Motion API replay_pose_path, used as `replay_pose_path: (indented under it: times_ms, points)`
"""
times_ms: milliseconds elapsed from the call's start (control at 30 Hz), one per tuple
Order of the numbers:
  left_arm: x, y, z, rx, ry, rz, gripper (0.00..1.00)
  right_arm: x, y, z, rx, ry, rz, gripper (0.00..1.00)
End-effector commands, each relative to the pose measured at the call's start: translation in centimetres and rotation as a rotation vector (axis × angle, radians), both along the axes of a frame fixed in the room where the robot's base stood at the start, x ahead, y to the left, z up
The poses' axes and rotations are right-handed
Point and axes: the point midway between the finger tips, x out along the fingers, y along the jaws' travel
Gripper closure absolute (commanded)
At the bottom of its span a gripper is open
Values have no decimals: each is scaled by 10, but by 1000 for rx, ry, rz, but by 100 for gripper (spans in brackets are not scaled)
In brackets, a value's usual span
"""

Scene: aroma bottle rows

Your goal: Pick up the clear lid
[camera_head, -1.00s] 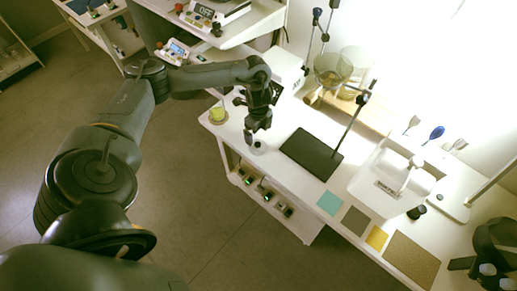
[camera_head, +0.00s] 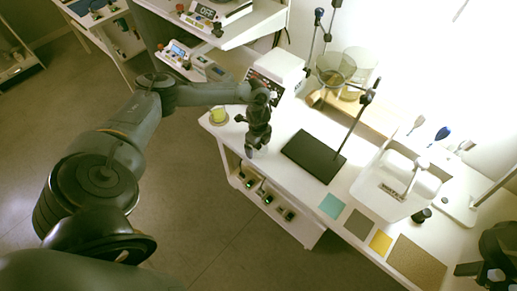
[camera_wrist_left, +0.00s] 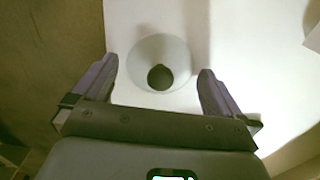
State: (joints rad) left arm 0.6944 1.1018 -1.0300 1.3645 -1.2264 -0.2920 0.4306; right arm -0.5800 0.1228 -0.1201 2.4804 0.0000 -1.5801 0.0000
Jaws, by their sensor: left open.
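The clear lid (camera_wrist_left: 160,47) shows in the left wrist view as a pale, see-through round piece with a dark round spot at its near part. It lies on the white bench top (camera_wrist_left: 237,60). My left gripper (camera_wrist_left: 157,84) is open, with its two fingers on either side of the lid's near part; I cannot tell whether they touch it. In the head view my left gripper (camera_head: 250,152) points down at the bench's front edge and hides the lid. Part of my right gripper (camera_head: 482,271) shows at the lower right; its jaws are unclear.
A yellow-green cup (camera_head: 218,115) stands left of my left gripper. A dark plate with a stand (camera_head: 313,157) lies to the right. Coloured squares (camera_head: 332,206) lie farther along the bench. A white device (camera_head: 395,185) stands behind them.

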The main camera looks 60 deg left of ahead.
Motion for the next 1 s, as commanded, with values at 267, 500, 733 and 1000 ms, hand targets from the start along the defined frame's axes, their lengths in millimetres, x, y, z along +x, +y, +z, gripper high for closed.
replay_pose_path:
  times_ms: [267, 500, 733, 1000]
  points:
    - [0, 0, 0, 0, 0, 0, 20, 0, 1, 0, 7, 1, -4, 57]
    - [0, 0, 0, 0, 0, 0, 43, 0, 2, 0, 7, 1, -5, 57]
    - [0, 0, 1, 0, 0, 0, 43, 0, 1, 0, 7, 1, -4, 57]
    - [1, 0, 17, -1, -1, 0, 43, 0, 0, 5, -2, 1, 2, 57]
